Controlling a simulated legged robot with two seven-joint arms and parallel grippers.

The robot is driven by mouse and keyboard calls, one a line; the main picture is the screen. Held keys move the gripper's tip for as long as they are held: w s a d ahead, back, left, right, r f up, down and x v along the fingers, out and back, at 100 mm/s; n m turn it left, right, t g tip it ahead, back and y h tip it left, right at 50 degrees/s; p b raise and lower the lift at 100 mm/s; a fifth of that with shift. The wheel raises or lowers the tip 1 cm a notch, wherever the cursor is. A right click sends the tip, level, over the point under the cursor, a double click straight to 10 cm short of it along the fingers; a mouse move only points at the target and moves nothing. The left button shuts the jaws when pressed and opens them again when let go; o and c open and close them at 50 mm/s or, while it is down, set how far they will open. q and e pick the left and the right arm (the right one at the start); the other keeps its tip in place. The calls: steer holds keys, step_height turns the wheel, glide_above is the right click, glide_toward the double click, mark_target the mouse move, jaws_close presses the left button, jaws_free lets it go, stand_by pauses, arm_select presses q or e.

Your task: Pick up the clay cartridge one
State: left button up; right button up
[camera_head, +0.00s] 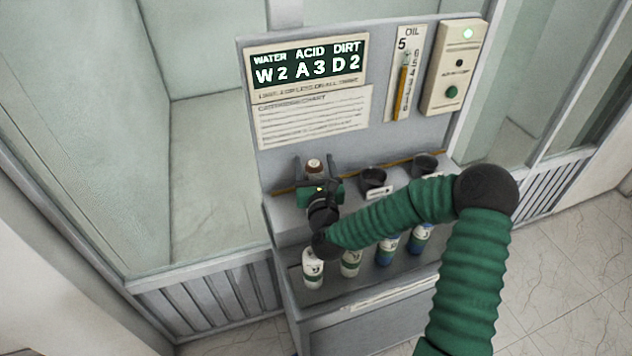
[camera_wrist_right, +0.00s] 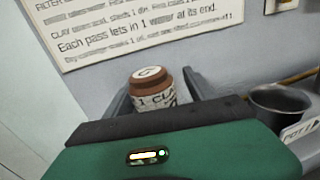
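The clay cartridge one is a small reddish-brown bottle with a white cap top and a white label reading "1 CLA…". In the head view the cartridge (camera_head: 314,164) stands upright at the left end of the upper shelf. It also shows in the right wrist view (camera_wrist_right: 150,88), its lower part hidden by my gripper body. My right gripper (camera_head: 315,172) is open, with a dark finger on each side of the cartridge; a gap shows at its right side in the wrist view. My left gripper is not in view.
Dark cups (camera_head: 375,181) stand right of the cartridge on the same shelf. Several white-labelled bottles (camera_head: 313,270) stand on the lower ledge under my right arm. A grey back panel (camera_head: 385,130) with signs (camera_head: 308,68) rises close behind the cartridge.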

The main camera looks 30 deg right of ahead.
steer(key=shift+a+r, duration=0.15)
steer(key=shift+a, duration=0.25)
steer(key=c, duration=1.2)
steer(key=shift+d, duration=0.2)
jaws_close()
